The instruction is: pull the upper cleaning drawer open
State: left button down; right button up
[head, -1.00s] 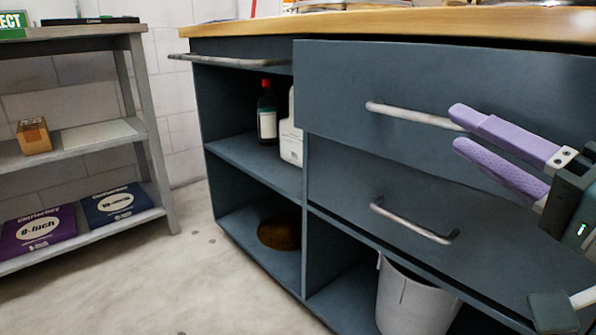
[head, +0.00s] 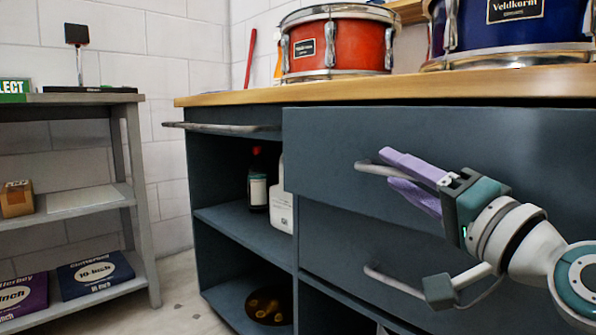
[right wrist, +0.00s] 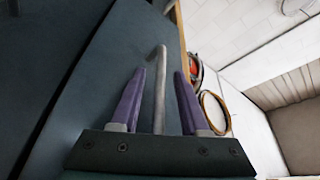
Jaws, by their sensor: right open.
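The upper drawer (head: 330,150) is a wide blue-grey front under the wooden worktop. Its front seems to stand a little proud of the lower drawer front, with a dark strip above it. Its pale bar handle (head: 370,168) is partly hidden by my right gripper (head: 385,168). The right gripper is open, with one purple finger above the bar and one below. In the right wrist view the handle (right wrist: 160,85) runs between the two fingers (right wrist: 155,85), with a gap on each side. My left gripper is out of view.
The lower drawer's handle (head: 390,280) is below my right gripper. A long rail (head: 220,127) sticks out at the bench's left end. Open shelves hold a dark bottle (head: 257,185) and a white jug (head: 281,205). Red (head: 335,45) and blue (head: 515,30) drums stand on the worktop.

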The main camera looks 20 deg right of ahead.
jog(key=shift+w, duration=0.3)
jog(key=shift+c, duration=0.4)
grip_shut()
dwell(0.9)
